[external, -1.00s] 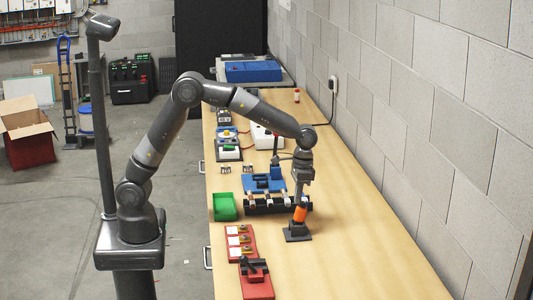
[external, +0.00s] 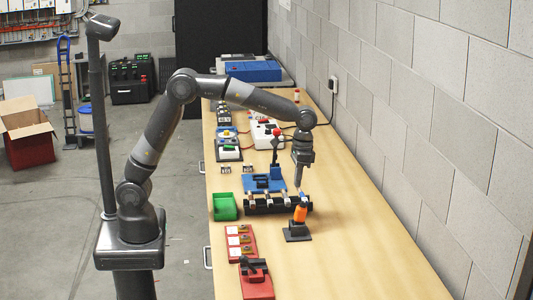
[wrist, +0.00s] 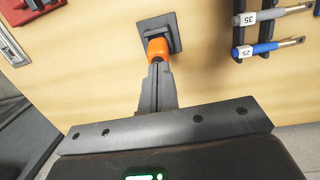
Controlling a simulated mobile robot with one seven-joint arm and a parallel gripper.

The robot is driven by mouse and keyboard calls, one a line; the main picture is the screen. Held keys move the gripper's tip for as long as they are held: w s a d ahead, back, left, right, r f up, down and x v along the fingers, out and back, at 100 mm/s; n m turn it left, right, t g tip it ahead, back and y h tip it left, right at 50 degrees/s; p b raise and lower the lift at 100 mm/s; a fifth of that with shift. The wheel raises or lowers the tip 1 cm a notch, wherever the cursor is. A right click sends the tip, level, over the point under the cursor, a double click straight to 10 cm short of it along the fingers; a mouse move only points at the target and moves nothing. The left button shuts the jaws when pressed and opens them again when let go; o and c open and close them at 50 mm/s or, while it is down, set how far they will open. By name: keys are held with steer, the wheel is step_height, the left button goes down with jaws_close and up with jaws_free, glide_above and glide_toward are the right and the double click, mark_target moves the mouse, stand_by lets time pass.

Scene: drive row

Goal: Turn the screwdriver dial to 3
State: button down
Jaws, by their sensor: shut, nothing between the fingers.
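The orange screwdriver (external: 300,214) stands upright on a dark square base (external: 297,233) on the bench. A small blue-grey part shows at its top in the external view. In the wrist view the orange body (wrist: 157,47) shows just beyond the fingertips, with its dark base plate (wrist: 172,22) behind. My gripper (external: 298,187) is shut and empty, pointing down just above the top of the screwdriver. Its closed fingers also show in the wrist view (wrist: 156,68), overlapping the orange body. I cannot read the dial or its numbers.
A dark rack of numbered tools (external: 262,206) is close to the left, with a blue fixture (external: 262,182) behind. A green bin (external: 225,207) and red blocks (external: 256,280) lie left and in front. The bench to the right is clear up to the block wall.

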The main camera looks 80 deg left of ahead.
mark_target(299, 205)
steer(key=shift+w+d+r+g+y, duration=0.2)
steer(key=shift+w+d+g, duration=0.2)
steer(key=shift+d, duration=0.3)
steer(key=shift+w+d+r+g+y, duration=0.15)
steer(key=shift+w+d+g, duration=0.15)
steer(key=shift+w+d, duration=0.3)
steer(key=shift+x, duration=3.35)
steer(key=shift+w+a+f, duration=0.15)
steer(key=shift+w+a, duration=0.05)
steer(key=shift+w, duration=0.2)
steer(key=shift+a, duration=0.5)
steer(key=shift+s, duration=0.1)
steer(key=shift+s+a, duration=0.15)
steer(key=shift+s, duration=0.1)
steer(key=shift+v, duration=3.15)
